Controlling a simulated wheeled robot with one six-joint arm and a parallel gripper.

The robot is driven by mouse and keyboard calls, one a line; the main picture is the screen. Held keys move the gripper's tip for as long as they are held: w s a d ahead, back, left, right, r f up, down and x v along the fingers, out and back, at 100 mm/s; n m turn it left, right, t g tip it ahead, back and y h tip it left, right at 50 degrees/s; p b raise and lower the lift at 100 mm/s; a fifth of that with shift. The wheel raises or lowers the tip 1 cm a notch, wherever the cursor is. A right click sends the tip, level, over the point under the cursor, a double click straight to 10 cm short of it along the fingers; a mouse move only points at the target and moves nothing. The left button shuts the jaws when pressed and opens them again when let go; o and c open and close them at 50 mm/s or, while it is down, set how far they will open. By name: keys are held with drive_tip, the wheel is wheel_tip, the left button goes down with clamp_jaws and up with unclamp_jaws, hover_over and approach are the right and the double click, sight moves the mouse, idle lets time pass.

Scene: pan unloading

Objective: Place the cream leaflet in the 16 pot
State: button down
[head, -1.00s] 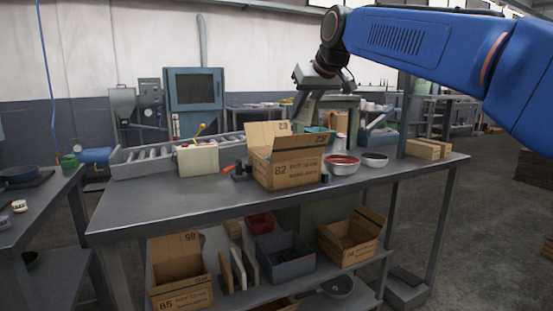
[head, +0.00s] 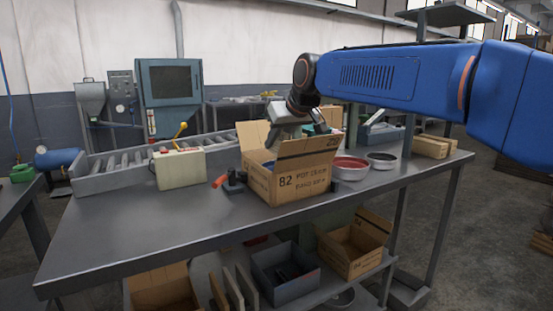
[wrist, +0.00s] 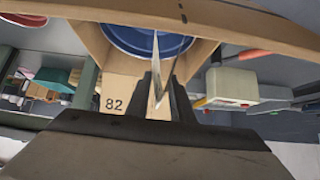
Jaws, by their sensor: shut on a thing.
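The open cardboard box marked 82 (head: 262,183) stands on the grey bench, flaps raised; its smaller print is hard to read. My gripper (wrist: 163,88) is shut on a thin pale sheet, the cream leaflet (wrist: 156,62), seen nearly edge-on in the wrist view. In the head view my gripper (head: 288,130) is over the box's opening, and the leaflet is hidden behind the box walls. A round blue pot (wrist: 120,40) shows inside the box in the wrist view, beyond the leaflet. I cannot tell whether the leaflet touches it.
A red-lined bowl (head: 350,168) and a dark bowl (head: 382,160) stand right of the box. A cream control box (head: 180,168) and a red-handled tool (head: 228,182) stand left. More boxes (head: 352,246) lie on the lower shelf. The bench's left front is clear.

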drive_tip(key=shift+f, duration=2.5)
drive_tip(key=shift+f, duration=0.1)
drive_tip(key=c, duration=1.5)
unclamp_jaws()
drive_tip(key=shift+c, duration=0.2)
drive_tip(key=v, duration=1.2)
drive_tip(key=shift+d, duration=0.1)
